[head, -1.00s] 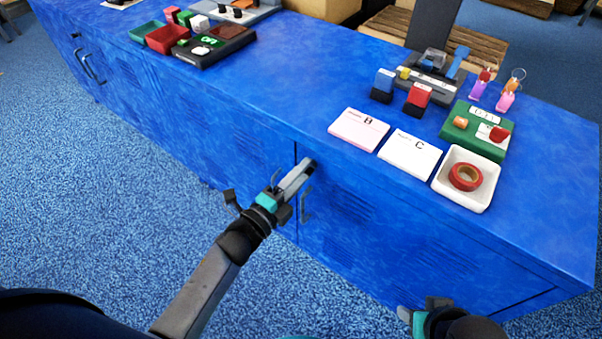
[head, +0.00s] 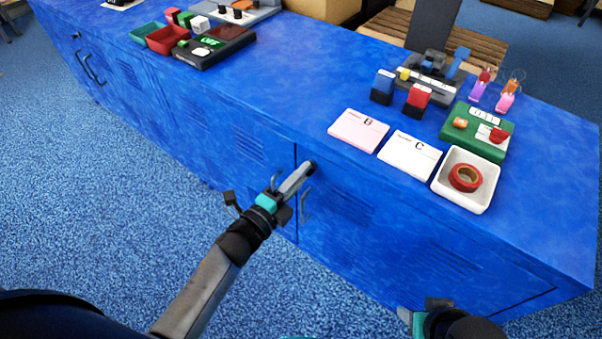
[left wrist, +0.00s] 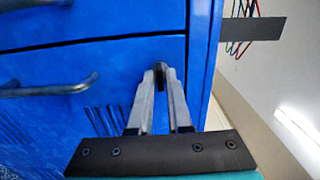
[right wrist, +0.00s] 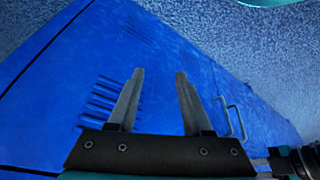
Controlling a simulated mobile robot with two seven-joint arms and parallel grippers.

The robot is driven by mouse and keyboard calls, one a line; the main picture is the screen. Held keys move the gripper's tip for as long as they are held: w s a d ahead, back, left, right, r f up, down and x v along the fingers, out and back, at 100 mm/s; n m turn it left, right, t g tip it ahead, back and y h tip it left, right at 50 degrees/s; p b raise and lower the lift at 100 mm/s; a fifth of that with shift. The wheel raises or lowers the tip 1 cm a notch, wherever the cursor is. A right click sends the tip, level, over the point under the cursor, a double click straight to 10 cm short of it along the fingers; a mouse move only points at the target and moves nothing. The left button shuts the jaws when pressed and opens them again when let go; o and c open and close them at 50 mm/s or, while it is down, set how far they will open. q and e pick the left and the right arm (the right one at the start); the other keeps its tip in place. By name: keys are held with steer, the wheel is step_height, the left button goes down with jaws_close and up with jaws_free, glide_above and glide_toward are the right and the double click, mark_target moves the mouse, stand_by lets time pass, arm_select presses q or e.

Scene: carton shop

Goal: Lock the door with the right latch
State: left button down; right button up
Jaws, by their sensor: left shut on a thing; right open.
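The blue cabinet's right door (head: 350,225) looks closed, with a bar handle (head: 306,204) near its left edge. The dark latch (left wrist: 160,72) is at that door's top left corner, just below the counter edge. My left gripper (head: 306,171) is shut on the latch; in the left wrist view its two fingertips (left wrist: 161,82) meet around the dark knob. The fingers hide most of the latch, so its exact angle is hard to tell. My right gripper (right wrist: 158,80) is open and empty, its fingers apart in front of the blue cabinet front.
The countertop (head: 300,70) holds a pink card B (head: 358,130), a white card C (head: 408,157), a white tray (head: 481,201) with red tape (head: 465,177), and stamps. Another door handle (right wrist: 232,118) shows in the right wrist view. Carpeted floor (head: 120,220) is clear in front.

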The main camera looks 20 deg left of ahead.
arm_select(q)
steer(key=shift+n+p, duration=3.35)
steer(key=shift+n, duration=5.45)
arm_select(e)
steer(key=s+d+f+g, duration=0.1)
steer(key=s+f, duration=0.1)
steer(key=f, duration=0.4)
steer(key=s+d+f, duration=0.1)
steer(key=s+f, duration=0.2)
steer(key=f, duration=0.4)
steer(key=shift+s+f+g, duration=0.15)
steer(key=shift+f+g, duration=0.1)
steer(key=shift+g, duration=0.15)
arm_select(q)
steer(key=c, duration=0.9)
jaws_free()
steer(key=shift+c, duration=0.2)
